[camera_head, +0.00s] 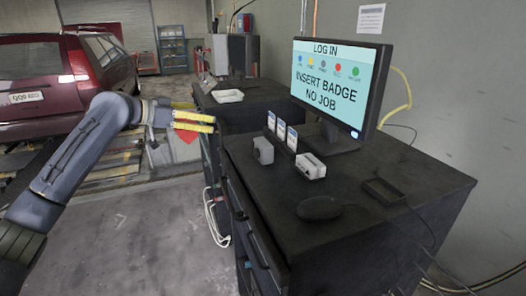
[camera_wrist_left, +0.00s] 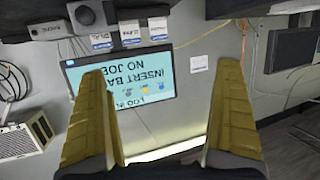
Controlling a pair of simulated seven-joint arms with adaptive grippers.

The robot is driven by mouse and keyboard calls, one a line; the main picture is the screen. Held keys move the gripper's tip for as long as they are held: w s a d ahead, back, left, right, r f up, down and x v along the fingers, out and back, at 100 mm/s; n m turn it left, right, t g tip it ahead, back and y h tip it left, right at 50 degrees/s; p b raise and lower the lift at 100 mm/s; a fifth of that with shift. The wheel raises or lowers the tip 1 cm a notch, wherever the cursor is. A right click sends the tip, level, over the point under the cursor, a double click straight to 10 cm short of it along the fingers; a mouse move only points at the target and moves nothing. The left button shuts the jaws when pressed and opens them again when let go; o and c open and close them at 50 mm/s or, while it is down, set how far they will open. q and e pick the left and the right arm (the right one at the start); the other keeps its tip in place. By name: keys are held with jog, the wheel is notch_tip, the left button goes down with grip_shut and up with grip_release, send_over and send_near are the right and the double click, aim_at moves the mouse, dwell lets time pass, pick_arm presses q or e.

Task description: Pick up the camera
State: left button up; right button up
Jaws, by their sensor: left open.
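A small grey camera (camera_head: 263,150) with a round front stands near the left edge of the dark desk. In the left wrist view, which looks upside down, the camera (camera_wrist_left: 87,14) shows at the top edge, partly cut off, with a dark round lens. My left gripper (camera_head: 212,124) has yellow fingers and is to the left of the desk, apart from the camera. Its fingers are spread wide and empty in the left wrist view (camera_wrist_left: 162,72). My right gripper is in neither view.
The desk (camera_head: 400,205) also holds a small white box (camera_head: 310,167), several upright badges (camera_head: 281,130), a dark mouse-like object (camera_head: 319,208) and a monitor (camera_head: 338,85). A white tray (camera_head: 228,96) sits on a surface behind. A red car (camera_head: 60,75) is at the left.

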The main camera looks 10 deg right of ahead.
pick_arm(q)
jog(key=s+d+f+m+g, duration=0.1)
jog(key=s+d+m+g, duration=0.2)
jog(key=s, duration=0.4)
jog(key=g, duration=0.1)
send_near(260, 143)
jog(key=x, duration=0.6)
jog(key=shift+w+d, duration=0.15)
jog(key=shift+w, duration=0.15)
jog(key=shift+x, duration=2.7)
jog(key=shift+s+f, duration=0.1)
jog(key=c, duration=1.4)
